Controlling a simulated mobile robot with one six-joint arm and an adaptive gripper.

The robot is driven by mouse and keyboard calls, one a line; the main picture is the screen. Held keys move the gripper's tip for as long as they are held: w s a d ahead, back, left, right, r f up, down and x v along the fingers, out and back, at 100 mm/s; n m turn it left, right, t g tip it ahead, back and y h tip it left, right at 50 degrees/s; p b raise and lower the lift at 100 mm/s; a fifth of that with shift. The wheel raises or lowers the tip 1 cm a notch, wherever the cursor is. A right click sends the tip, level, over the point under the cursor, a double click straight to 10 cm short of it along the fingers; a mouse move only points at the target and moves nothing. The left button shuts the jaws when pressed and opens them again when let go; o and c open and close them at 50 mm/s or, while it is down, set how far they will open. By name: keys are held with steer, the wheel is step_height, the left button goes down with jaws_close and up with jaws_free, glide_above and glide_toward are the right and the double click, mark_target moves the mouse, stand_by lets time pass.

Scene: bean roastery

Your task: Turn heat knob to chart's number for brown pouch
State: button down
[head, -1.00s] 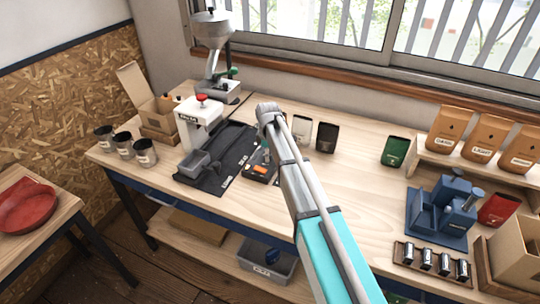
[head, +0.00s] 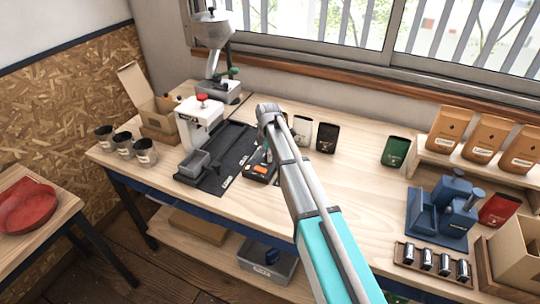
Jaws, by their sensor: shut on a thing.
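A small dark control box (head: 262,172) with an orange patch lies on the bench beside the dark mat. My gripper (head: 267,153) points down at this box, mostly hidden behind my arm. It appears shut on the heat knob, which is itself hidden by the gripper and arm. The knob's setting cannot be read. A very dark pouch (head: 327,138), perhaps brown, stands upright on the bench right of my arm. Larger tan-brown bags (head: 481,141) stand on a raised shelf at the right. I cannot make out the chart.
A white machine (head: 199,122) with a red knob stands left of my gripper, with a grinder (head: 214,60) behind. A white pouch (head: 302,130) is close to my arm; a green pouch (head: 394,151) stands farther right.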

steer(key=shift+s+a, duration=0.1)
steer(key=shift+s, duration=0.2)
steer(key=shift+c, duration=2.4)
jaws_free()
steer(key=shift+o, duration=0.6)
steer(key=shift+w, duration=0.1)
steer(key=shift+r, duration=0.1)
steer(key=shift+r+m+p, duration=0.45)
steer(key=shift+m+p, duration=0.05)
steer(key=shift+p, duration=0.05)
steer(key=s+d+r+m+t+y+p, duration=0.1)
steer(key=r+m+p, duration=0.2)
steer(key=r+m, duration=0.1)
steer(key=s+d+r+m+t+y+p, duration=0.1)
steer(key=s+r+m+p, duration=0.1)
steer(key=r+m+p, duration=0.2)
steer(key=s+d+r+m+t+p, duration=0.1)
steer(key=r+m+p, duration=0.2)
steer(key=r+m, duration=0.1)
steer(key=shift+s+d+r+m+t+y+p, duration=0.15)
steer(key=shift+m+t+y+p, duration=0.25)
steer(key=shift+m, duration=0.4)
steer(key=shift+f, duration=0.25)
